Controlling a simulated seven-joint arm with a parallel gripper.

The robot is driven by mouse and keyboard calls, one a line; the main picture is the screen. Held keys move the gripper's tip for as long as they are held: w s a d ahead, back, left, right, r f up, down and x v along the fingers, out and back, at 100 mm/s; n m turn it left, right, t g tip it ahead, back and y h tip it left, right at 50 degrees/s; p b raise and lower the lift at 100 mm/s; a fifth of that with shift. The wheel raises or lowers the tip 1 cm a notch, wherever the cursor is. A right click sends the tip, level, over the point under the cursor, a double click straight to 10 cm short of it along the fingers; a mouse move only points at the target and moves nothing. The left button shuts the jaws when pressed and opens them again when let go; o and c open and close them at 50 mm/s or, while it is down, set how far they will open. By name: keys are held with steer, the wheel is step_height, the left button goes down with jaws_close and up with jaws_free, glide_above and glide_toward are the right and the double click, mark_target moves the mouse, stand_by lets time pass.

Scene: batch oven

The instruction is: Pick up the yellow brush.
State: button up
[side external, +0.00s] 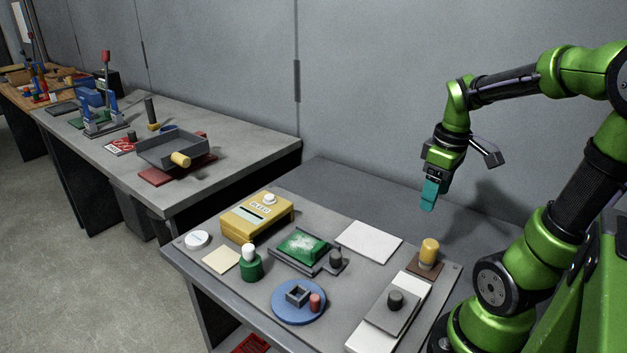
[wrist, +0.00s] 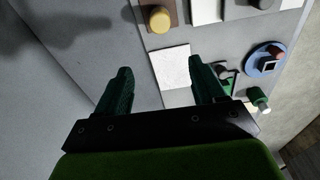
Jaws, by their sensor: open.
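A yellow, rounded, upright cylinder (side external: 429,250) stands on a brown square pad (side external: 416,270) at the right end of the near table. It also shows at the top of the wrist view (wrist: 159,18). It is the nearest match for the yellow brush, but I cannot make out bristles.
The near table holds a white sheet (side external: 369,241), a green block in a dark tray (side external: 303,246), a yellow box (side external: 256,217), a green bottle (side external: 250,265), a blue disc (side external: 284,311) and a grey slab with a dark knob (side external: 396,299). A second table (side external: 235,140) stands behind.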

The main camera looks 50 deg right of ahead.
steer(key=s+n, duration=0.1)
steer(key=n, duration=0.1)
steer(key=n+g, duration=0.1)
steer(key=n, duration=0.1)
glide_toward(428, 254)
steer(key=d+f, duration=0.1)
steer(key=f, duration=0.3)
steer(key=d+f, duration=0.1)
steer(key=f, duration=0.1)
steer(key=shift+w+d+f, duration=0.15)
steer(key=shift+d, duration=0.15)
steer(key=f, duration=0.4)
steer(key=shift+a, duration=0.3)
steer(key=shift+f, duration=0.65)
steer(key=shift+c, duration=0.2)
